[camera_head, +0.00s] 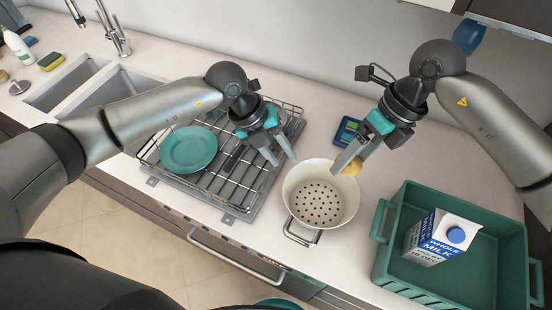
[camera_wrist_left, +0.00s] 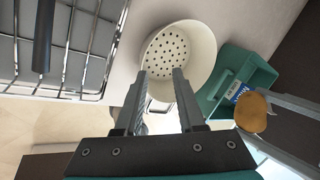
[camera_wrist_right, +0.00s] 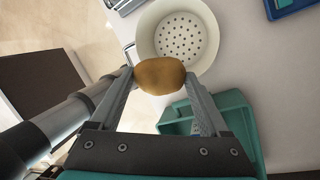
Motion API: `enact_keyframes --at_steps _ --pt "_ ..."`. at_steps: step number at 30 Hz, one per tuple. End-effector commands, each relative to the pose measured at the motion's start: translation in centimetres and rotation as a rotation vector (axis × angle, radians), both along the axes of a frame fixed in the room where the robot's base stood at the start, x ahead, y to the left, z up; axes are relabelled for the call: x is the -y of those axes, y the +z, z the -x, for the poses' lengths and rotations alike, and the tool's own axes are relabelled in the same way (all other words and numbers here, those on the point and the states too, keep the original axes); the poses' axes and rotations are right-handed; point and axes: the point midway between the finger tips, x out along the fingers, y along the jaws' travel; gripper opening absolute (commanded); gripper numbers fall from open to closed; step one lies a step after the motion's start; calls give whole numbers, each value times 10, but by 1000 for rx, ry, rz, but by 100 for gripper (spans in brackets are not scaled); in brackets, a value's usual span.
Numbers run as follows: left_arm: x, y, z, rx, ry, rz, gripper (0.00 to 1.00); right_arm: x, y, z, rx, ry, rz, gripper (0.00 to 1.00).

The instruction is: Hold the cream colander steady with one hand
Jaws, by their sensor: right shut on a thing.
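The cream colander (camera_head: 320,200) stands upright on the counter, empty, with holes in its base. It also shows in the left wrist view (camera_wrist_left: 202,42) and the right wrist view (camera_wrist_right: 177,38). My left gripper (camera_head: 284,160) is open and empty, just left of the colander's rim; its fingers look apart from the rim. My right gripper (camera_head: 346,168) is shut on a brown potato-like thing (camera_wrist_right: 160,75) and holds it above the colander's right rim. The potato-like thing also shows in the left wrist view (camera_wrist_left: 251,112).
A metal dish rack (camera_head: 215,195) with a teal plate (camera_head: 188,149) is left of the colander. A green crate (camera_head: 383,262) holding a milk carton (camera_head: 440,238) is at the right. A blue item (camera_head: 347,130) lies behind. The sink (camera_head: 75,84) is far left.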

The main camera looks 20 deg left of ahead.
Motion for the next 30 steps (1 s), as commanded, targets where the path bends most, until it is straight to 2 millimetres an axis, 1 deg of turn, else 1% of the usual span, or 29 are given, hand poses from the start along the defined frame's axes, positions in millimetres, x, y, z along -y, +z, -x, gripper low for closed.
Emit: enact_keyframes --at_steps 1,4,8,11,14,24,27,30 --pt "2 2 6 9 -52 -51 38 0 0 0 0 0 0 13" --pt "0 3 16 19 -122 -135 38 0 0 0 0 0 0 13" --pt "-2 3 22 28 -167 -195 38 0 0 0 0 0 0 13" --pt "-1 -2 23 28 -177 -209 38 0 0 0 0 0 0 13" --pt "1 -13 23 26 -176 -208 38 0 0 0 0 0 0 13" --pt "16 -76 21 25 -174 -207 38 0 0 0 0 0 0 13" --pt "20 -91 20 25 -174 -207 38 0 0 0 0 0 0 13" --pt "23 -101 19 27 -174 -207 38 0 0 0 0 0 0 13"
